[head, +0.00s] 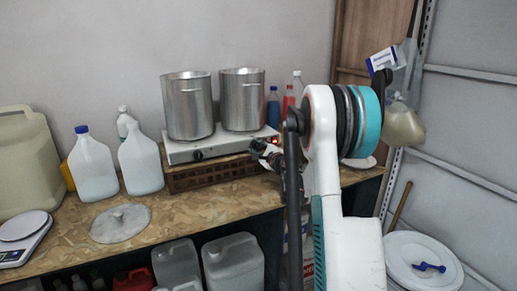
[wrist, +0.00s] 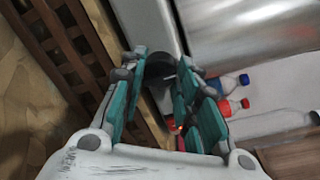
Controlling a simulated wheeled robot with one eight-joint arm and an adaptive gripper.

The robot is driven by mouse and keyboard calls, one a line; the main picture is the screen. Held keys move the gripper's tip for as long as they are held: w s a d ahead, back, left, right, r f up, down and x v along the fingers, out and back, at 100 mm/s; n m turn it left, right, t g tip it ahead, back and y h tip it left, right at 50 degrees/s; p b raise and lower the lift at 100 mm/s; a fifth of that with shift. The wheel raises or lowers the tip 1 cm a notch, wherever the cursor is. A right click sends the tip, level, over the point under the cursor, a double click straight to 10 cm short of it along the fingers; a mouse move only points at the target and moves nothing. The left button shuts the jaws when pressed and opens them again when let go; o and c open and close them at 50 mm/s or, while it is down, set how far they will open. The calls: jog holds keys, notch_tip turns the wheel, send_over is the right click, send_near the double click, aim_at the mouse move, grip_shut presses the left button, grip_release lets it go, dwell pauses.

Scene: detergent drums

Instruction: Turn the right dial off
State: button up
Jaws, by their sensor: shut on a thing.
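The white two-burner hot plate (head: 225,143) stands on a brown wooden crate, with its left dial (head: 197,155) in plain sight on the front. My gripper (head: 262,150) is at the right part of that front and hides the right dial in the head view. In the wrist view the right dial (wrist: 160,66) is a dark round knob between the teal fingertips of my gripper (wrist: 158,74), which is shut on it. The dial's pointer mark cannot be made out. A small red light (head: 274,141) glows on the hot plate to the right of my gripper.
Two metal pots, left (head: 188,105) and right (head: 242,98), stand on the hot plate. The slatted crate (head: 205,176) lies under it. Blue-capped (head: 274,106) and red (head: 289,101) bottles stand behind. White jugs (head: 92,168) and a metal lid (head: 120,223) are at left.

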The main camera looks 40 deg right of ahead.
jog(key=o, duration=1.1)
jog(key=shift+s, duration=0.1)
jog(key=v, duration=1.1)
jog(key=shift+s+a, duration=0.1)
jog(key=shift+s, duration=0.3)
